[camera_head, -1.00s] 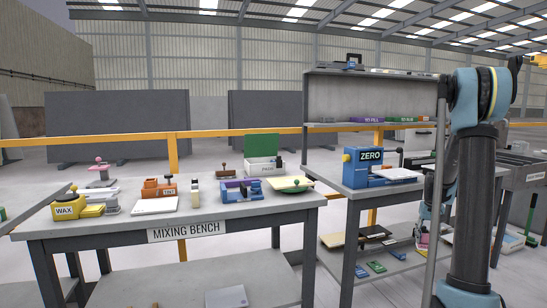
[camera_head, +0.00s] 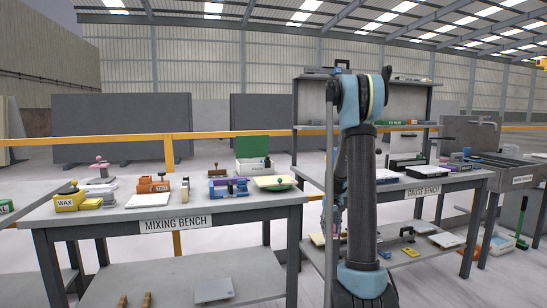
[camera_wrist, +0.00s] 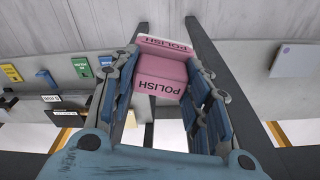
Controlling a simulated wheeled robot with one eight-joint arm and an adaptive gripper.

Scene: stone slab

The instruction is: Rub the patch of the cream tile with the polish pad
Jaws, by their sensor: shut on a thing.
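The pink polish pad (camera_wrist: 160,76), marked POLISH, sits between the fingers of my gripper (camera_wrist: 163,72) in the wrist view. The fingers are shut on its sides. In the head view my gripper is mostly hidden behind my arm. No patch can be made out.
The mixing bench (camera_head: 112,224) holds a yellow WAX block (camera_head: 68,202), a white plate (camera_head: 147,201) and a blue-purple device (camera_head: 226,189). The gauge bench (camera_head: 455,178) stands right, behind my arm. Yellow rail (camera_head: 90,143) runs behind.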

